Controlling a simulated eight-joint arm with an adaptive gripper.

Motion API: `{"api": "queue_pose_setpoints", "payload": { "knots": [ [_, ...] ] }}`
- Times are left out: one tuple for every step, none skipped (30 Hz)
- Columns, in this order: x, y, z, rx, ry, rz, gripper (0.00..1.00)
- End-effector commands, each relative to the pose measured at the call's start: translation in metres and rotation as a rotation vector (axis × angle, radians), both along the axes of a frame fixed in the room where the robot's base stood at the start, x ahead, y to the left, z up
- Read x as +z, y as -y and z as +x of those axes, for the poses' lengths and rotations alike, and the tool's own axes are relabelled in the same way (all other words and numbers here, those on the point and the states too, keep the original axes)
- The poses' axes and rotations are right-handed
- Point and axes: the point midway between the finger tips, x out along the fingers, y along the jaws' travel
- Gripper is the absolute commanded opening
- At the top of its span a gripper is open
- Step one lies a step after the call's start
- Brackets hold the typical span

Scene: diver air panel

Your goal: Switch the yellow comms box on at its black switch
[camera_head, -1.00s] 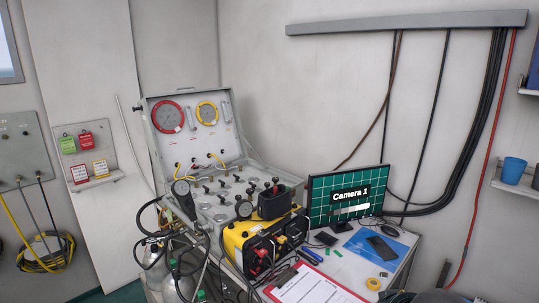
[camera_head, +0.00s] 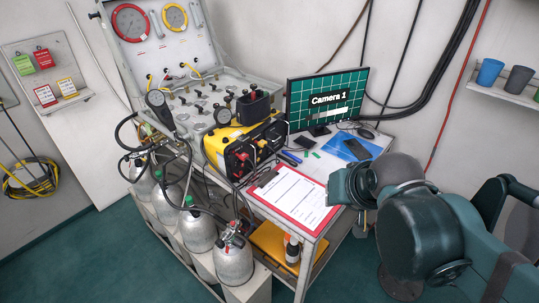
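The yellow comms box (camera_head: 222,140) stands on the bench in front of the open grey gauge case (camera_head: 158,55). Its dark front panel carries red and black knobs or plugs, with cables around it. I cannot pick out the black switch among them. A small black unit (camera_head: 253,108) stands behind the box, at its upper right. My arm comes in from the lower right, and its dark teal wrist (camera_head: 350,186) hangs by the right front corner of the bench, right of the clipboard and clear of the box. My gripper's fingers cannot be made out.
A red clipboard (camera_head: 291,198) lies on the bench's front edge. A monitor (camera_head: 326,98) stands at the back right, with a phone (camera_head: 357,148) in front. Silver cylinders (camera_head: 232,262) and black hoses crowd the left front. A yellow case (camera_head: 273,245) sits on the lower shelf.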

Motion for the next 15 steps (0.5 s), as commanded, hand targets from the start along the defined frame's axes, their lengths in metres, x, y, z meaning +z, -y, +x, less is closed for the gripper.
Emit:
{"api": "queue_pose_setpoints", "payload": {
  "knots": [
    [-0.001, -0.001, 0.008, -0.010, 0.003, 0.012, 0.00],
    [-0.002, -0.001, 0.011, -0.016, 0.005, 0.020, 0.00],
    [-0.002, -0.002, 0.017, -0.025, 0.008, 0.031, 0.00],
    [-0.002, -0.003, 0.021, -0.030, 0.010, 0.039, 0.00],
    [-0.003, -0.003, 0.025, -0.037, 0.012, 0.047, 0.00],
    [-0.003, -0.004, 0.030, -0.045, 0.014, 0.059, 0.00],
    [-0.004, -0.005, 0.035, -0.051, 0.016, 0.067, 0.00],
    [-0.004, -0.005, 0.038, -0.056, 0.018, 0.075, 0.00],
    [-0.005, -0.006, 0.044, -0.065, 0.020, 0.085, 0.00],
    [-0.005, -0.006, 0.048, -0.071, 0.021, 0.093, 0.00],
    [-0.006, -0.007, 0.052, -0.078, 0.023, 0.101, 0.00],
    [-0.007, -0.008, 0.057, -0.086, 0.025, 0.112, 0.00],
    [-0.007, -0.008, 0.061, -0.091, 0.026, 0.121, 0.00],
    [-0.008, -0.009, 0.065, -0.098, 0.028, 0.129, 0.00],
    [-0.009, -0.009, 0.071, -0.106, 0.030, 0.140, 0.00]
  ]
}}
